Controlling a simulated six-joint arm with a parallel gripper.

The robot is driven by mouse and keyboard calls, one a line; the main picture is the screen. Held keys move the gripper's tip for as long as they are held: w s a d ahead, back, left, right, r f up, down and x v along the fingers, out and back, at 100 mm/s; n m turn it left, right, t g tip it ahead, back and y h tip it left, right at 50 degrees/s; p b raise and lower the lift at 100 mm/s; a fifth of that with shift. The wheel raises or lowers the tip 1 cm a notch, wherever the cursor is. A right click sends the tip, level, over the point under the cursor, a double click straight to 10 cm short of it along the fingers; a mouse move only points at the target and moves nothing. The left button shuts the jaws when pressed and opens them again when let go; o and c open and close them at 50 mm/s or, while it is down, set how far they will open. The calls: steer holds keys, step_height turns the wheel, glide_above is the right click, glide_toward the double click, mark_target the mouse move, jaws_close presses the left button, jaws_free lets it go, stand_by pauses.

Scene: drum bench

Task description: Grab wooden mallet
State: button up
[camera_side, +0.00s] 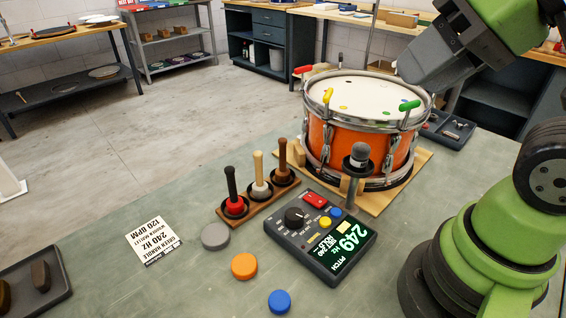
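Three mallets stand handle-up in a wooden rack (258,204) on the bench. The right one (282,158) is brown all over, with a brown wooden-looking head. The middle one (259,172) has a pale wood handle and a grey head. The left one (232,190) has a black handle and a red head. My gripper (412,72) is at the upper right, above the right side of the drum and well away from the rack. It touches no mallet. Its fingers are not clear at this angle.
An orange drum (350,137) with red, yellow and green handles stands right of the rack. A microphone (357,160) stands before it. A control box (300,250) reads 249 Hz. Coloured discs (244,266), a printed card (153,240) and a dark tray (30,285) lie nearby.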

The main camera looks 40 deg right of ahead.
steer(key=shift+o, duration=0.3)
steer(key=shift+o, duration=0.8)
steer(key=shift+w, duration=0.1)
